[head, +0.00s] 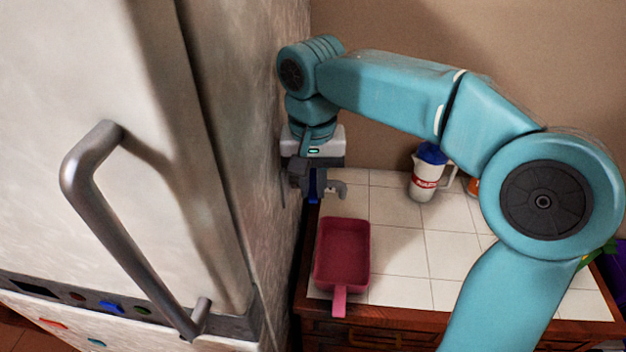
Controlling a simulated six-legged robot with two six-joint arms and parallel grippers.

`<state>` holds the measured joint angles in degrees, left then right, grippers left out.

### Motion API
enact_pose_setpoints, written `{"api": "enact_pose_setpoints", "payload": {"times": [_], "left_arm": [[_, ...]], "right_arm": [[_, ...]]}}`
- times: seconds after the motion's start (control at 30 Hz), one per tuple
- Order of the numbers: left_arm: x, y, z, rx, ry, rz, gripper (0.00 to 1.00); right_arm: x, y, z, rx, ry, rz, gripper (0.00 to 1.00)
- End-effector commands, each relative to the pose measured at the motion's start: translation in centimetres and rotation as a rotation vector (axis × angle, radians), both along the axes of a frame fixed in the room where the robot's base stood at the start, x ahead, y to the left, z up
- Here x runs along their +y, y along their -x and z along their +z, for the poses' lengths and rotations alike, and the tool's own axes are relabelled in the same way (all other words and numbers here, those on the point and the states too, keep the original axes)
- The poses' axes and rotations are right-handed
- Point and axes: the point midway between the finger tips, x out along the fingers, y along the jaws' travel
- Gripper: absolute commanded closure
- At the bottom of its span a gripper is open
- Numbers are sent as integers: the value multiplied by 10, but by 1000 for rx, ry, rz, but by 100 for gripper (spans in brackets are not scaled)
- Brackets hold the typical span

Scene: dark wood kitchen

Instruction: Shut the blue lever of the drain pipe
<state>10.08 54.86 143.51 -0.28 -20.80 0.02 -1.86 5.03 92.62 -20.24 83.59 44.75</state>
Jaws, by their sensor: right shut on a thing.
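My right gripper (320,189) points down beside the fridge's side wall, at the left end of the tiled counter. A narrow blue piece, which looks like the blue lever (314,186), shows between its dark fingers, and the gripper is shut on it. Most of the lever is hidden by the fingers. I cannot make out the drain pipe or tell the lever's angle. My left gripper is not in view.
A large pale fridge with a metal handle (125,240) fills the left. A pink pan (343,255) lies on the tiled counter (405,292) in front of my right gripper. A white jug with a blue lid (427,175) stands at the back.

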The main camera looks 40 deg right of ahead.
Motion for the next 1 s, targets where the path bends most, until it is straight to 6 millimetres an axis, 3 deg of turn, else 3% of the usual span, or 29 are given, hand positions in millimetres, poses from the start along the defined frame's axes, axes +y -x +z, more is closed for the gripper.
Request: {"api": "enact_pose_setpoints", "payload": {"times": [0.37,0.4,0.47,0.8,1.0], "left_arm": [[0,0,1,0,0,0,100],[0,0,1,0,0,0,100],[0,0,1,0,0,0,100],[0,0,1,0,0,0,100],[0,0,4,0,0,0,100]], "right_arm": [[-1,-1,5,-14,-1,-5,100],[-1,-1,5,-14,-1,-5,74],[-1,-1,5,-13,-1,-4,57],[0,-1,5,-7,-1,-3,57],[0,-1,40,-11,-1,-2,57]]}}
